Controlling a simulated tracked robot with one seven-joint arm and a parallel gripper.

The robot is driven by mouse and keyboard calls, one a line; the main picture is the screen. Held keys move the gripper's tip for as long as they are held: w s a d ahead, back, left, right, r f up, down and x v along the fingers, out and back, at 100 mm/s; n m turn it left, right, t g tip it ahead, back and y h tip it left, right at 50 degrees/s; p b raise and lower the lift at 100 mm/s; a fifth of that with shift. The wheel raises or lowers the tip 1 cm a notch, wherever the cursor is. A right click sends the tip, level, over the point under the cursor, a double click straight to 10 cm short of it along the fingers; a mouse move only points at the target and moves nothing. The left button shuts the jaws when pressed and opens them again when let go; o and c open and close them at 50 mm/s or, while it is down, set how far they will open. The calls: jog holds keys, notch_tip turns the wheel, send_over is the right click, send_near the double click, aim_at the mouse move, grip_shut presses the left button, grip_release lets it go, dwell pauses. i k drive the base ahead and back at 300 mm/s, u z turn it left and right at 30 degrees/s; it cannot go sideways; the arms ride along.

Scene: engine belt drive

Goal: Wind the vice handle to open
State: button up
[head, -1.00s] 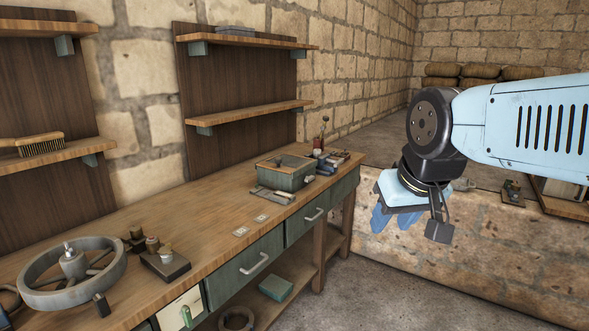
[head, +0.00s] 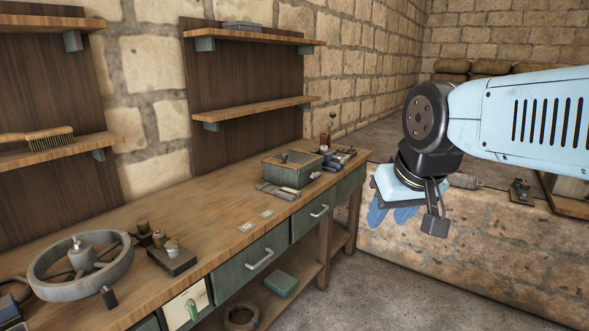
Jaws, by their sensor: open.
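My gripper (head: 391,214) hangs below the wrist of my arm at the right of the view, with its blue fingers pointing down and apart from the bench. It is open, and nothing shows between the fingers. A small blue-grey metal object (head: 338,158), perhaps the vice, is at the far end of the wooden bench, to the left of my gripper. It is too small to make out its jaws, and I cannot pick out its handle for certain.
The workbench (head: 215,232) runs from lower left to the far middle. A spoked wheel (head: 108,270) lies at its near end, and a green-grey box (head: 288,175) stands near its far end. A low stone wall (head: 480,240) lies behind my gripper. Floor shows at right of the bench.

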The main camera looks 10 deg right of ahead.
aim_at(344, 160)
jog(key=k, duration=0.65)
jog(key=z, duration=0.45)
jog(key=i, duration=1.65)
jog(key=u, duration=0.7)
